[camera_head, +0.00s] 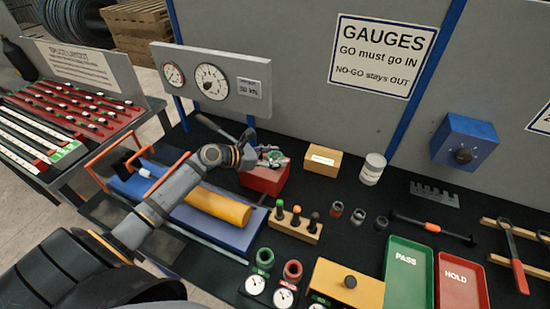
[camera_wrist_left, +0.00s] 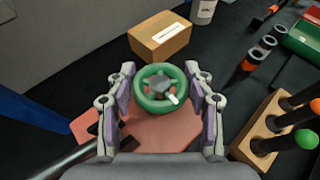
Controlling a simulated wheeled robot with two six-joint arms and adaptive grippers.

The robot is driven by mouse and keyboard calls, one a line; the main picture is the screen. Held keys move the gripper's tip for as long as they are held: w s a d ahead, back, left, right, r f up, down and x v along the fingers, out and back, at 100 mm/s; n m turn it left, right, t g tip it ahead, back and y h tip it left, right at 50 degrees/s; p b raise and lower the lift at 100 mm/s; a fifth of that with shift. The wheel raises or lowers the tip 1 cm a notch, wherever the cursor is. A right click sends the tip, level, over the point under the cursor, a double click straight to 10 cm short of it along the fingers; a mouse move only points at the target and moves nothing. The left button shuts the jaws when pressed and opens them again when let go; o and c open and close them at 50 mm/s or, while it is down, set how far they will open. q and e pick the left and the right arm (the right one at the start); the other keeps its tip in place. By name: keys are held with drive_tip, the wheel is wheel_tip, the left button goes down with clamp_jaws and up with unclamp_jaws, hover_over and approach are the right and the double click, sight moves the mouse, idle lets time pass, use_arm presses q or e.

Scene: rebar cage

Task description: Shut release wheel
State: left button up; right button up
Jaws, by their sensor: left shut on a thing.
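The release wheel (camera_wrist_left: 160,88) is a green ring with a dark hub and a small pale mark, seen in the left wrist view on top of a red block (camera_wrist_left: 160,132). In the head view the red block (camera_head: 264,178) stands on the dark bench, with the wheel (camera_head: 272,157) mostly hidden by my gripper. My left gripper (camera_head: 268,155) reaches over the block; in the left wrist view its two fingers (camera_wrist_left: 160,92) stand on either side of the wheel and are shut on it. My right gripper is out of view.
A cardboard box (camera_head: 322,161) stands close behind the block. A wooden stand (camera_head: 293,224) with several gauges is in front. A blue pump with a yellow cylinder (camera_head: 218,205) lies left. A gauge panel (camera_head: 210,80) rises behind. Green (camera_head: 408,278) and red trays (camera_head: 462,284) lie right.

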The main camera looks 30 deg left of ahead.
use_arm(q)
drive_tip(key=m+g+h, duration=0.2)
drive_tip(key=m, duration=0.1)
drive_tip(key=shift+g+h, duration=0.3)
drive_tip(key=shift+g, duration=0.1)
drive_tip(key=o, duration=1.2)
drive_tip(key=shift+s, duration=0.1)
drive_tip(key=v, duration=1.1)
drive_tip(key=shift+f, duration=0.25)
drive_tip(key=shift+s+a+r, duration=0.25)
drive_tip(key=shift+a+r, duration=0.1)
